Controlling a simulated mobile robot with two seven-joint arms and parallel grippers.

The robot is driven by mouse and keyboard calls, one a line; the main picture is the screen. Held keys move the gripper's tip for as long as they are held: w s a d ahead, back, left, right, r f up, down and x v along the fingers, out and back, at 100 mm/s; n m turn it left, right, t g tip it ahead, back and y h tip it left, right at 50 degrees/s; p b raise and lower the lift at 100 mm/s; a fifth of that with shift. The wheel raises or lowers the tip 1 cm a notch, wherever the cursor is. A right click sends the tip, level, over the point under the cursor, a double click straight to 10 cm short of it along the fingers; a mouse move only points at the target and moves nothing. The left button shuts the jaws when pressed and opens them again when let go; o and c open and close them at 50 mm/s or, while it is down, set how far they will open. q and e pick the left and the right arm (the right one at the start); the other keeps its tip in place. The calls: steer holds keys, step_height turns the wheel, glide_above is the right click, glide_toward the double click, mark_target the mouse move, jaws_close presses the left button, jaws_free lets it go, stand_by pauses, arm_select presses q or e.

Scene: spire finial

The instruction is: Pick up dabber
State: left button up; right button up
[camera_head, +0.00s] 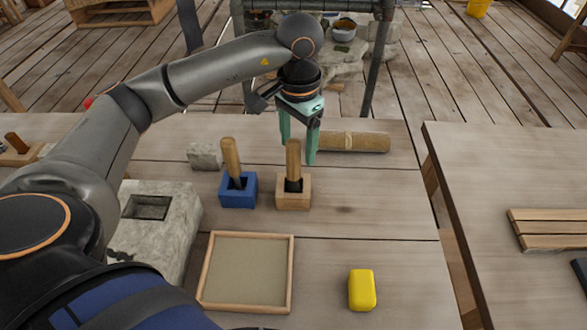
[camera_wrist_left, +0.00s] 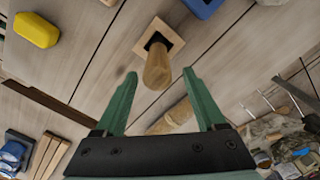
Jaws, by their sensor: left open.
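A wooden-handled tool, which looks like a dabber (camera_head: 293,158), stands upright in a light wooden block (camera_head: 294,201) on the table. A similar wooden-handled tool (camera_head: 231,158) leans slightly in a blue block (camera_head: 237,196) to its left. I cannot tell for certain which one is the dabber. My left gripper (camera_head: 298,153) is open, with its green fingers pointing down around or just behind the handle in the light wooden block. In the left wrist view that handle (camera_wrist_left: 158,70) shows beyond and between the open fingertips. My right gripper is not in view.
A wooden roll (camera_head: 365,143) lies behind the gripper. A stone block with a square hole (camera_head: 180,207) and a small stone (camera_head: 204,156) are at left. A framed tray (camera_head: 291,260) and a yellow block (camera_head: 362,290) lie in front. The table's right side is mostly clear.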

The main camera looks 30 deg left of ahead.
mark_target(294, 166)
arm_select(q)
steer(key=shift+s+f+p, duration=0.15)
steer(key=shift+s+f, duration=0.05)
steer(key=shift+f, duration=0.75)
steer(key=shift+s+f+p, duration=0.15)
steer(key=shift+s+f, duration=0.05)
steer(key=shift+f, duration=0.75)
steer(key=shift+s+f+p, duration=0.15)
steer(key=shift+s+f, duration=0.05)
steer(key=shift+f, duration=0.75)
jaws_close()
